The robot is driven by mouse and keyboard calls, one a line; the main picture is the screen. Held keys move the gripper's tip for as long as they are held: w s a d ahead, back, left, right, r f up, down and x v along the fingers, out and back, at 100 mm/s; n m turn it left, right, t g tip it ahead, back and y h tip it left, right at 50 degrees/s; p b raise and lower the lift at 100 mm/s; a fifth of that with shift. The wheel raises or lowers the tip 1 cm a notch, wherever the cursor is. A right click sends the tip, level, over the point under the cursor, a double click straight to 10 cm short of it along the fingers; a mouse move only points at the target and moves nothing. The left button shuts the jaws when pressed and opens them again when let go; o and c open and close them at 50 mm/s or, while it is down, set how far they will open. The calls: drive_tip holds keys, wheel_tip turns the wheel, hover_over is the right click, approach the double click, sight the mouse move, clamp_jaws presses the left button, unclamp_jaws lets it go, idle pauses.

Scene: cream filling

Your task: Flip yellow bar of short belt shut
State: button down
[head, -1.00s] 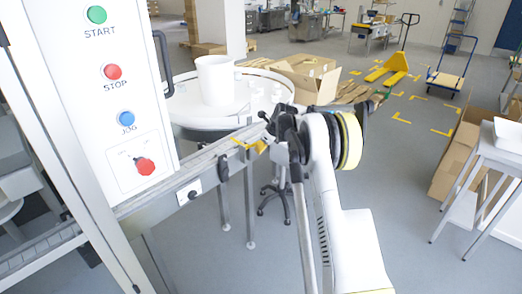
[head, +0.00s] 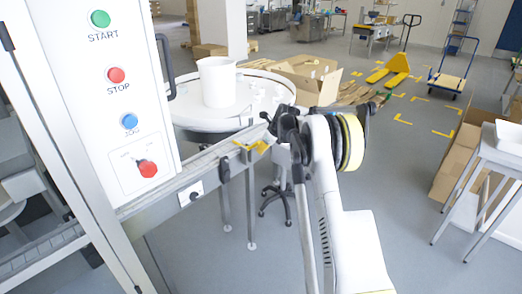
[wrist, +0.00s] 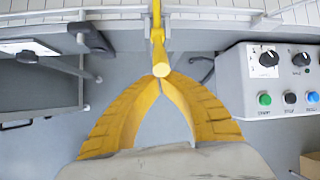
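The short belt (head: 190,172) runs diagonally from the machine at lower left to the round white table. The yellow bar (wrist: 157,35) lies across the belt's side rail at the top middle of the wrist view, its rounded end towards me. It looks small and thin in the head view (head: 241,145). My gripper (wrist: 161,79) has yellow fingers that meet at their tips, right at the bar's end. I cannot tell whether the tips touch or pinch the bar. In the head view my gripper (head: 261,146) is at the belt's far end, partly hidden by my wrist.
A control box (wrist: 275,82) with knobs and buttons is on the rail, right of my gripper in the wrist view. A black clamp (wrist: 92,40) is on the left. A white bucket (head: 217,82) stands on the round table (head: 185,115). A button panel (head: 105,100) is near, at left.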

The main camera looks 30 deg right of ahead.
drive_tip(key=s+d+r+p, duration=0.1)
drive_tip(key=s+d+r, duration=0.1)
drive_tip(key=s+r, duration=0.4)
drive_tip(key=shift+s+d+r, duration=0.2)
drive_tip(key=shift+s, duration=0.05)
idle(0.3)
